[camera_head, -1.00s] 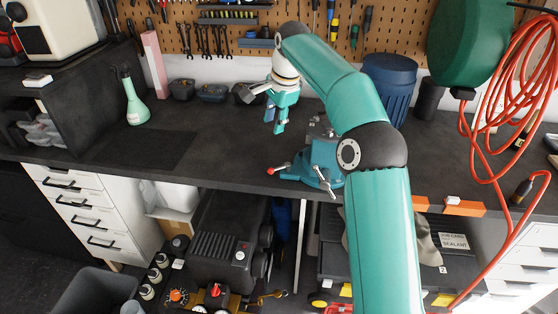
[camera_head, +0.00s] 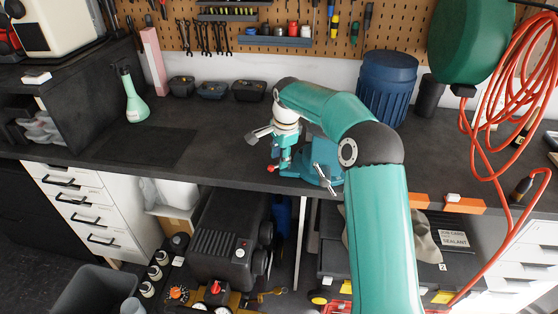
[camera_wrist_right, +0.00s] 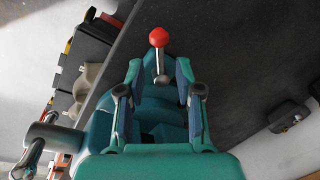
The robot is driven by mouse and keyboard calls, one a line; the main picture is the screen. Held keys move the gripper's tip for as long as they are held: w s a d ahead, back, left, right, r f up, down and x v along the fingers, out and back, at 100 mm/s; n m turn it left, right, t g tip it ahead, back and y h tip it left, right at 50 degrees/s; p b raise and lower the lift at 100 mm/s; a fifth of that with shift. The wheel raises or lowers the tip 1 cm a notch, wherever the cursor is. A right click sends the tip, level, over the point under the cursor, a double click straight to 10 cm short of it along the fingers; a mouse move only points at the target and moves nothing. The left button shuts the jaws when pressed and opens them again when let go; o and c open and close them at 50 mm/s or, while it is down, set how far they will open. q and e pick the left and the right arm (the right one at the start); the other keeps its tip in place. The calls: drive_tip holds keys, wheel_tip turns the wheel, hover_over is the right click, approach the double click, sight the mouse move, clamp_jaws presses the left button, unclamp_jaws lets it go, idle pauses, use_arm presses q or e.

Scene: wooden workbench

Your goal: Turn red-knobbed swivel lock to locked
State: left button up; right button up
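The swivel lock's red knob (camera_head: 272,168) sits near the bench's front edge, at the left of the teal vise (camera_head: 325,172). In the wrist view the red knob (camera_wrist_right: 158,37) tops a short silver lever (camera_wrist_right: 161,68) rising from the vise's teal base. My right gripper (camera_head: 279,158) is low over the lever, pointing down. In the wrist view the right gripper (camera_wrist_right: 158,72) is open, with one finger on each side of the lever and visible gaps; the knob lies just beyond the fingertips. My left gripper is not in view.
The vise's silver handle (camera_head: 324,178) sticks out at the front, right of the gripper. Small dark bins (camera_head: 212,90), a green bottle (camera_head: 135,100) and a blue barrel (camera_head: 388,90) stand farther back. The bench left of the gripper is mostly clear.

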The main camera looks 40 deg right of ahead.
drive_tip(key=shift+w+f, duration=0.25)
drive_tip(key=shift+f, duration=1)
clamp_jaws()
